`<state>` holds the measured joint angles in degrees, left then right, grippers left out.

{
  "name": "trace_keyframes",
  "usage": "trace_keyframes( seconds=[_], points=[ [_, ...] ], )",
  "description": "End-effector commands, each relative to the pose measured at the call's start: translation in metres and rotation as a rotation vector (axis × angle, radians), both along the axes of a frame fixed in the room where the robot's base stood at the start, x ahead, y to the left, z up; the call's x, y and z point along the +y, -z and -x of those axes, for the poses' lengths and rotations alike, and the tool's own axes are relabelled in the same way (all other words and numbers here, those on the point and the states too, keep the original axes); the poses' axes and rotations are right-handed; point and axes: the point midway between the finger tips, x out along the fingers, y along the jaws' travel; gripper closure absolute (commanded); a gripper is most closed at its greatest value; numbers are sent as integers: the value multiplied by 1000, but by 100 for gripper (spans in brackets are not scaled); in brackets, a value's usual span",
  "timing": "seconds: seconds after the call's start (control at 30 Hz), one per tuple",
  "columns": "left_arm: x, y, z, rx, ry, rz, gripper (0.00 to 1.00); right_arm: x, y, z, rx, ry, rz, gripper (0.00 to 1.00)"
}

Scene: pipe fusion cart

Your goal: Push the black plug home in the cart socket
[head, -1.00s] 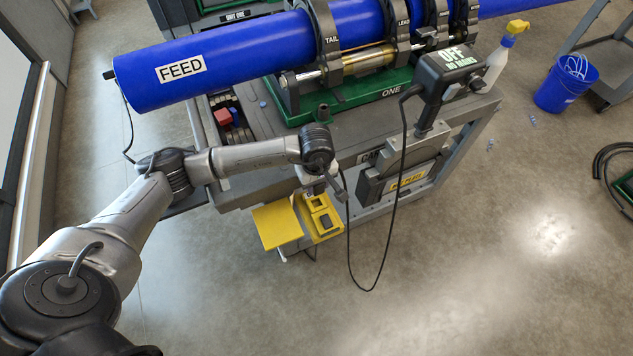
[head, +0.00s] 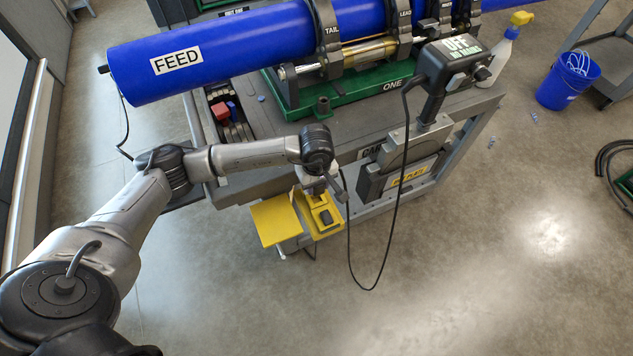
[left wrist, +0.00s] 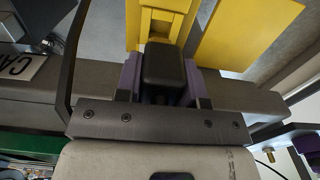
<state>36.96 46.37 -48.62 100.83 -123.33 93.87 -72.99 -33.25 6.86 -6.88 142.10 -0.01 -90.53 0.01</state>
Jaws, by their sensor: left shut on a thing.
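The black plug (left wrist: 165,66) sits between the purple fingers of my left gripper (left wrist: 167,86), which is shut on it. The yellow socket housing (left wrist: 160,22) on the cart lies straight beyond the plug in the left wrist view. How far the plug is in cannot be told. In the head view my left gripper (head: 328,182) is just above the yellow housing (head: 308,207), which has a dark part in its lower half. The yellow flap (head: 276,221) stands open beside it. The plug is not clearly visible there. My right gripper is out of view.
A black cable (head: 398,190) hangs from the control box (head: 452,62) in a loop and rises near my left gripper. The blue FEED pipe (head: 235,48) lies across the cart top (head: 260,158). The floor in front is clear.

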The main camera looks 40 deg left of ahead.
Motion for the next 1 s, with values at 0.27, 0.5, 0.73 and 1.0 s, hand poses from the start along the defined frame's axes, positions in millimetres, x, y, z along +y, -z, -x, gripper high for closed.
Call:
trace_keyframes(
  seconds=[0.27, 0.5, 0.73, 1.0],
  points=[
    [0, 13, 0, 0, 0, 0, 89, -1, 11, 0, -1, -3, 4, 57],
    [0, 22, 0, 1, 0, -1, 89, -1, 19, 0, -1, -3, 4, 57],
    [0, 30, 0, 0, 0, -1, 89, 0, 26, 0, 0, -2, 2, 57],
    [0, 40, 0, 0, 0, -1, 89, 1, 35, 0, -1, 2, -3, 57]
  ],
)
